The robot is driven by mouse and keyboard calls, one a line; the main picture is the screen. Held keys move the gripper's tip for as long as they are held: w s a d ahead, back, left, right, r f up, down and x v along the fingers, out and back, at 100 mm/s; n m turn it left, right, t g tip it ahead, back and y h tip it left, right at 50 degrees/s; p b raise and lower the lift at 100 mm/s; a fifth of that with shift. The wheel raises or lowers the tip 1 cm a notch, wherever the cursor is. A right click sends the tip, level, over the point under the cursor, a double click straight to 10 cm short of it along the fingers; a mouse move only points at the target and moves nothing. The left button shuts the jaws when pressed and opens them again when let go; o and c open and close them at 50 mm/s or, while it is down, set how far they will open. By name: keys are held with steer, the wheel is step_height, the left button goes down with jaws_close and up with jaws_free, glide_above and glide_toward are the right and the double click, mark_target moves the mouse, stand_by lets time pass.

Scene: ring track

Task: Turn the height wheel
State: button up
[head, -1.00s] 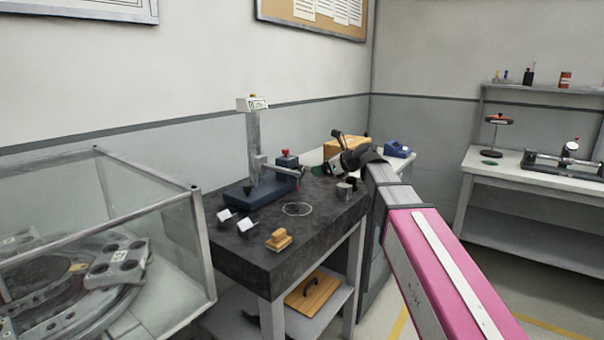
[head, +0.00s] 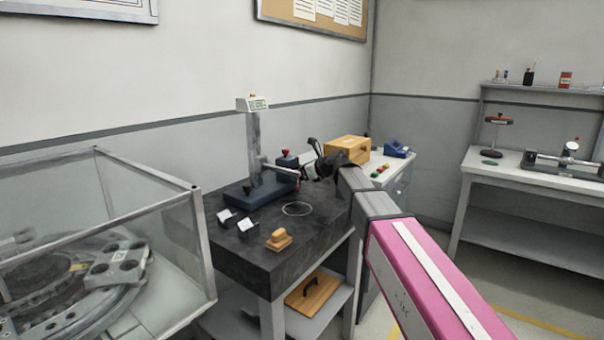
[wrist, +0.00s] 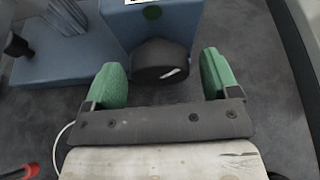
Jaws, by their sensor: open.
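A dark round knob (wrist: 161,62), which looks like the height wheel, sticks out from the front of a blue box (wrist: 150,25) in the wrist view. My gripper (wrist: 160,76) is open, with one green finger to each side of the knob and a gap on both sides. I cannot tell whether the fingertips overlap the knob in depth. In the head view, a height gauge with a grey column (head: 254,140) and a blue base (head: 258,188) stands on the dark stone table. My gripper (head: 318,165) is at its right; its fingers are not clear there, and the knob cannot be made out.
The stone table (head: 265,255) also holds two small white-faced blocks (head: 246,224) and a wooden-handled piece (head: 279,240). A wooden box (head: 347,148) stands behind my arm. A glass-walled case (head: 190,240) is at the left. A white bench (head: 530,171) is at the right.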

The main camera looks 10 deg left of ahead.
steer(key=c, duration=0.9)
steer(key=shift+s+n+t+h, duration=0.15)
steer(key=shift+n+t+h, duration=0.15)
steer(key=shift+n+t, duration=1.4)
steer(key=shift+n, duration=0.9)
steer(key=o, duration=0.9)
